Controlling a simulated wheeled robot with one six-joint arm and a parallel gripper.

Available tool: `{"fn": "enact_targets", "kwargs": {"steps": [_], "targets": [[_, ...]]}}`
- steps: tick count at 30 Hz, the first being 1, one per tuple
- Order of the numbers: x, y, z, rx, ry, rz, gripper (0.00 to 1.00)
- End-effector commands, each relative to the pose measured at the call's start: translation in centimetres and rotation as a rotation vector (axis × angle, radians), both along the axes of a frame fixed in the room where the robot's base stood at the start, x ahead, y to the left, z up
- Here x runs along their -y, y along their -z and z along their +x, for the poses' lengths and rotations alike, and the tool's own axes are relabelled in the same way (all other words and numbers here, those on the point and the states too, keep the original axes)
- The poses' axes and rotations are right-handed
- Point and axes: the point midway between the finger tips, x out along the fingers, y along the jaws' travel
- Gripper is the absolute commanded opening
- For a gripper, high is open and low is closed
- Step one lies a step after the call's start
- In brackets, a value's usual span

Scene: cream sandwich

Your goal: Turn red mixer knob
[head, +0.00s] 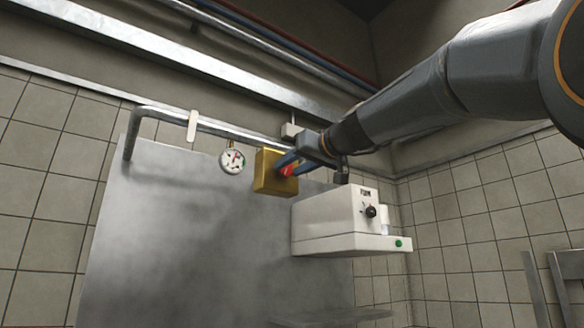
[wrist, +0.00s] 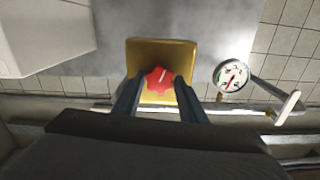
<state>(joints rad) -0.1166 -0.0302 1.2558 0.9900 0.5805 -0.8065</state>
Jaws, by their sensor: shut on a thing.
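The red mixer knob (wrist: 159,80) sits on the front of a yellow box (wrist: 160,50), near its edge on my side in the wrist view. It has a lobed rim and a pale line on its face. In the head view the yellow box (head: 270,172) hangs on the wall panel, and the red knob (head: 288,170) shows only partly behind my fingers. My gripper (head: 291,165) reaches in from the right and is shut on the knob. In the wrist view my gripper's fingers (wrist: 158,88) lie on either side of the knob.
A round gauge (head: 232,161) is left of the box, below a horizontal pipe (head: 240,132). A white machine (head: 330,215) with a black dial and a green button stands close below and right of my gripper. The metal panel (head: 180,230) below the box is clear.

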Motion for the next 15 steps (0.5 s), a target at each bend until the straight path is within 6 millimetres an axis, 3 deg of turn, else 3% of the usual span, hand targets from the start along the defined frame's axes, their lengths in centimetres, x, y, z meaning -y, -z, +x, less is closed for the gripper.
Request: {"fn": "enact_targets", "kwargs": {"steps": [15], "targets": [[-0.04,-0.03,-0.02,-0.170,0.000,0.254,0.16]]}}
